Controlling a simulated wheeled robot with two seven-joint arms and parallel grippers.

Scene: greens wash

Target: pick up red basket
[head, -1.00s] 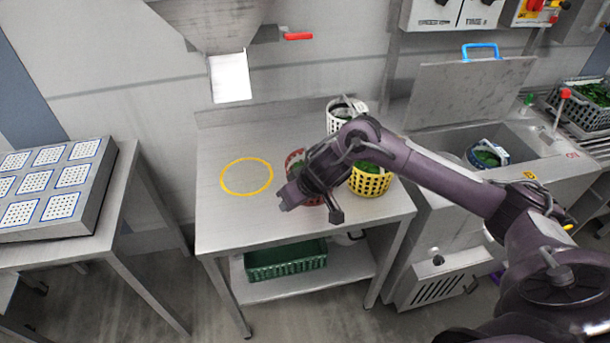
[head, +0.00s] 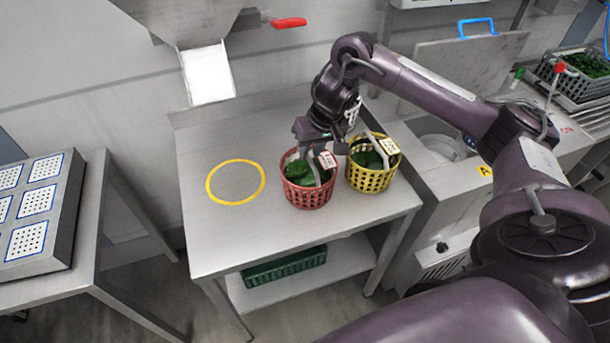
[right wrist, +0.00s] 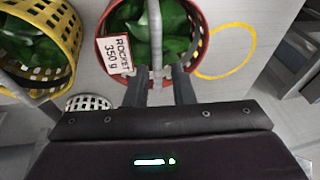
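The red basket (head: 308,196) stands upright on the steel table, filled with dark green leaves, with a pale handle arched over it and a white tag. In the right wrist view the red basket (right wrist: 201,38) has a tag reading "ROCKET 350 g". My right gripper (head: 321,150) is over its back part, fingers apart. In the right wrist view the right gripper's fingers (right wrist: 160,82) sit either side of the handle line, with a gap visible; contact cannot be told. My left gripper is not in view.
A yellow basket (head: 371,180) of greens stands close to the right of the red one. A yellow ring (head: 236,203) marks clear tabletop (head: 215,240) on the left. A green crate (head: 285,268) is on the lower shelf.

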